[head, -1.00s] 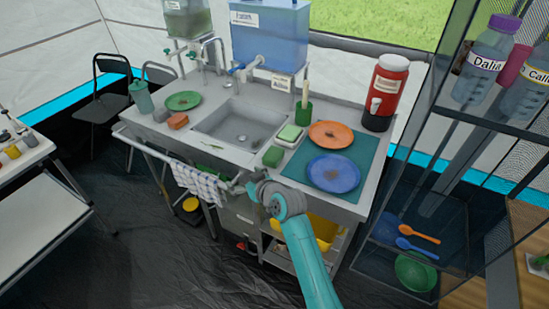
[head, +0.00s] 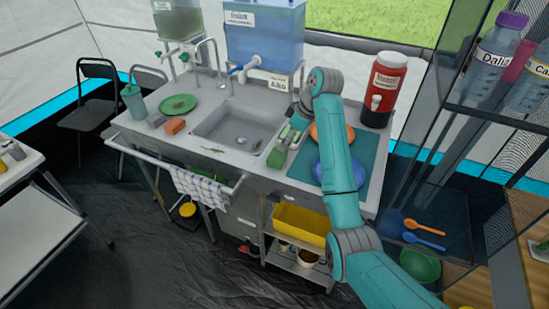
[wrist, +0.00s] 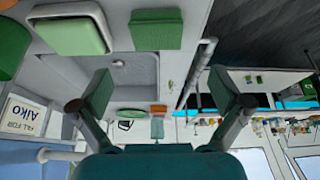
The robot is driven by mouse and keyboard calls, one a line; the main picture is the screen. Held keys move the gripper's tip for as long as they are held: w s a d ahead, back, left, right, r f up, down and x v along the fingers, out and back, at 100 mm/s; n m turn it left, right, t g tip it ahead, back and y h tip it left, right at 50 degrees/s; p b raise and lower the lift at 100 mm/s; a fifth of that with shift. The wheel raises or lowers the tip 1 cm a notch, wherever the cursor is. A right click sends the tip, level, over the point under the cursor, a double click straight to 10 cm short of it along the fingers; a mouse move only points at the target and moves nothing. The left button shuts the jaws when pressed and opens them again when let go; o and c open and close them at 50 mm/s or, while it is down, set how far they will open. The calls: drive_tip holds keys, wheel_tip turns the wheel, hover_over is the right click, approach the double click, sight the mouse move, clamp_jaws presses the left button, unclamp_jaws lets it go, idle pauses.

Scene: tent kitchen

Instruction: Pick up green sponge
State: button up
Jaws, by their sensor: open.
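A green block that looks like the green sponge (head: 277,157) lies on the counter at the sink's right edge. In the wrist view the same green block (wrist: 156,30) is at the top, between the lines of my fingers but beyond their tips. Beside it, a white dish with a lighter green piece (wrist: 68,30) shows in the wrist view. My gripper (head: 288,139) is above the counter by the sponge, partly hiding the dish in the head view. In the wrist view my gripper (wrist: 160,92) is open, with nothing between its fingers.
The sink basin (head: 236,129) is left of the sponge. A blue plate (head: 325,172) and an orange plate (head: 318,134) lie on the teal mat (head: 305,165) to its right, partly behind my arm. A green cup (wrist: 10,48) stands near the dish.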

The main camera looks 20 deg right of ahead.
hover_over(278, 155)
drive_tip(key=s+d, duration=0.1)
drive_tip(key=s, duration=0.1)
drive_tip(key=f, duration=0.4)
drive_tip(key=shift+d, duration=0.2)
drive_tip(key=shift+x, duration=3.1)
drive_tip(key=shift+w+d, duration=0.1)
drive_tip(key=shift+d, duration=0.05)
drive_tip(key=c, duration=0.8)
